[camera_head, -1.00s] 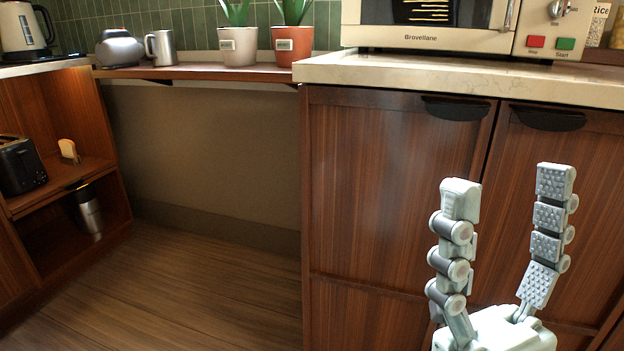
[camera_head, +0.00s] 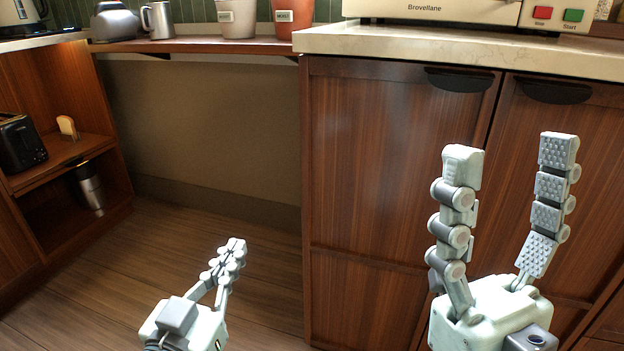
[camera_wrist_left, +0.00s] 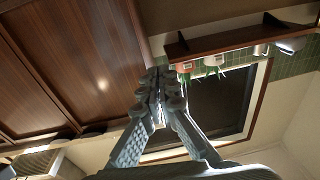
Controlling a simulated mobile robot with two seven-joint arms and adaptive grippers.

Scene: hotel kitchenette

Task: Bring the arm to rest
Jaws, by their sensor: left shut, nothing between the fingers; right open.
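My left gripper (camera_head: 234,250) is low over the wooden floor at the bottom left of centre in the head view. Its fingers are together, with nothing between them. In the left wrist view its closed fingers (camera_wrist_left: 165,82) reach toward the middle of the picture. My right gripper (camera_head: 511,152) is at the lower right of the head view, in front of the cabinet doors. Its two fingers point up and stand wide apart, with nothing between them.
A wooden cabinet (camera_head: 390,180) with dark handles stands right, under a pale counter (camera_head: 400,40) bearing a microwave (camera_head: 440,12). A narrow shelf (camera_head: 200,46) holds plant pots and a metal mug (camera_head: 158,20). Open shelving with a toaster (camera_head: 20,143) is left. The floor between is clear.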

